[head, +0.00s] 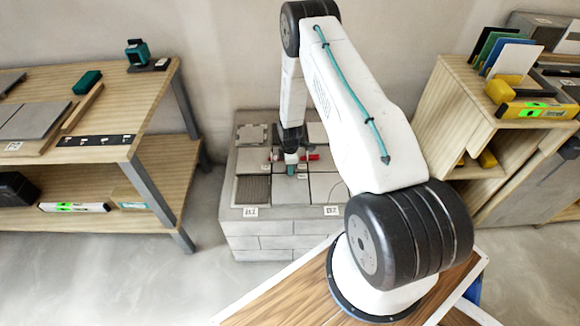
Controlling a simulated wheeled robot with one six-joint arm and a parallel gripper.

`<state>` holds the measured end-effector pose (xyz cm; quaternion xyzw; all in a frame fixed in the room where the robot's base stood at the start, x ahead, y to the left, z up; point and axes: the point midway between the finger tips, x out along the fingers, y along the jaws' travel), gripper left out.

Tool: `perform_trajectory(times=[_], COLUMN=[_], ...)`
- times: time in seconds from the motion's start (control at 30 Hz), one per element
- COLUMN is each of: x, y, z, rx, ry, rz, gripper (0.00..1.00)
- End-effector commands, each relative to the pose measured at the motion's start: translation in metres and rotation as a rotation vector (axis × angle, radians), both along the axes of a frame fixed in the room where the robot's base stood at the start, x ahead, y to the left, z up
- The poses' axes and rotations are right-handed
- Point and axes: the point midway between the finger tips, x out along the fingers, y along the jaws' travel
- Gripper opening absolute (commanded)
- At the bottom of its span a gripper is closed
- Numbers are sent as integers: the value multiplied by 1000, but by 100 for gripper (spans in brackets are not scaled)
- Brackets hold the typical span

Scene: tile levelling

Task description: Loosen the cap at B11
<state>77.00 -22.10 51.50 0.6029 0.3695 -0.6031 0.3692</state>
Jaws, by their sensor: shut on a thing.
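A block-built plinth (270,243) carries grey tiles with narrow joints. My gripper (291,158) points down over the middle of the tiles. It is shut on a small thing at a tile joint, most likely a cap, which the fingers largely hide. A red piece (311,157) shows just right of the gripper, and a little red also shows on its left. A teal part shows at the fingers. I cannot tell whether the held thing is turned. A white label (250,212) at the front left edge and another label (331,211) to its right are small.
A wooden workbench (150,110) with tiles and tools stands at the left. A wooden shelf unit (430,110) with a yellow level (538,110) and coloured sheets stands at the right. Bare floor lies between bench and plinth.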

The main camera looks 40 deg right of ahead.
Motion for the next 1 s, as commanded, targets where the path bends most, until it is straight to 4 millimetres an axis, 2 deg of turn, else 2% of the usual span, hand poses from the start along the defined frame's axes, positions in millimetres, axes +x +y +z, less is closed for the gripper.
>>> perform_trajectory(times=[0.03,0.1,0.47,0.8,1.0], x=[1,1,1,2,1], y=[0,0,0,0,0], z=[1,1,6,60,77], rx=[-1,-1,-1,-2,-1], ry=[-3,-2,-2,-4,-2], rz=[0,0,-1,0,0], gripper=[31,50,50,50,50])
